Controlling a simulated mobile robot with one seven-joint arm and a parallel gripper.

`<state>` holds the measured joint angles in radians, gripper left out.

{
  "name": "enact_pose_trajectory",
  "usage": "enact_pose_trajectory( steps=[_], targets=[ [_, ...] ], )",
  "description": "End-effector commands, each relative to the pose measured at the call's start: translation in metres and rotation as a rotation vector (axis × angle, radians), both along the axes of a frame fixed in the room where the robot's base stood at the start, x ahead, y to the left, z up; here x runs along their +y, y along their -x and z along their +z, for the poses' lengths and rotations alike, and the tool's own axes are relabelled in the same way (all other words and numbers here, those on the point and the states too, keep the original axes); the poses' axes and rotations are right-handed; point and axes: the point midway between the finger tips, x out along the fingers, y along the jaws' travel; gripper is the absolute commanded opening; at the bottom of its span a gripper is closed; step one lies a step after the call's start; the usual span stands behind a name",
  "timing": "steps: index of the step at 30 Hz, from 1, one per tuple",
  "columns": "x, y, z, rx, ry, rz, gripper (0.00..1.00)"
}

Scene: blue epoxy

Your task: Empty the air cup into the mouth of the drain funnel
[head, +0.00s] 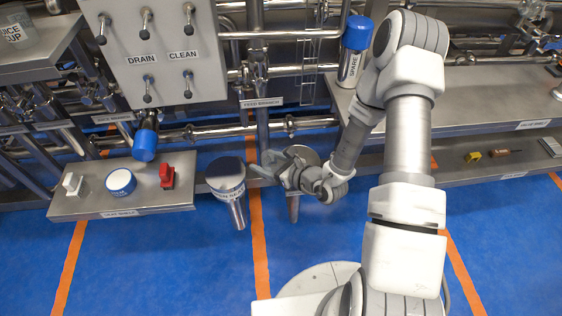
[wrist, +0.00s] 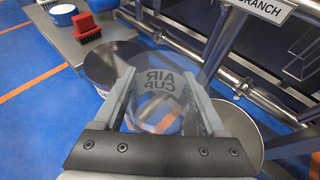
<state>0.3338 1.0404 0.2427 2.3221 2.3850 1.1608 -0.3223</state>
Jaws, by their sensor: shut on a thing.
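The air cup (wrist: 160,95) is clear, with its lettering reading mirrored in the wrist view. My gripper (wrist: 163,92) is shut on it, one finger on each side. In the head view my gripper (head: 268,168) is low at the centre, and the cup is hard to make out there. Two round metal vessels on stems stand below: a left one (head: 226,170), its label only partly readable, and a right one (head: 312,154), partly hidden behind my gripper. In the wrist view they flank the cup, left (wrist: 100,68) and right (wrist: 250,145). I cannot tell which is the drain funnel, nor what is in the cup.
A low shelf (head: 120,203) at left holds a red-handled item (head: 167,177), a white one (head: 73,184) and a blue-and-white round tub (head: 121,182). A blue-capped spare canister (head: 353,50) stands right of centre. Pipes and a switch panel (head: 155,50) line the back. The blue floor in front is open.

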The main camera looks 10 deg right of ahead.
Motion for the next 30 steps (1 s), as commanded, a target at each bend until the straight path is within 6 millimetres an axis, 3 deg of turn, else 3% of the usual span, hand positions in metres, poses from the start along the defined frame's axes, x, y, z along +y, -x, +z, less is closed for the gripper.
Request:
enact_pose_trajectory(
  steps=[18,30],
  targets=[
    [0.04,0.033,0.037,0.003,-0.005,0.002,0.07],
    [0.046,0.038,0.041,0.001,-0.003,0.0,0.07]
  ],
)
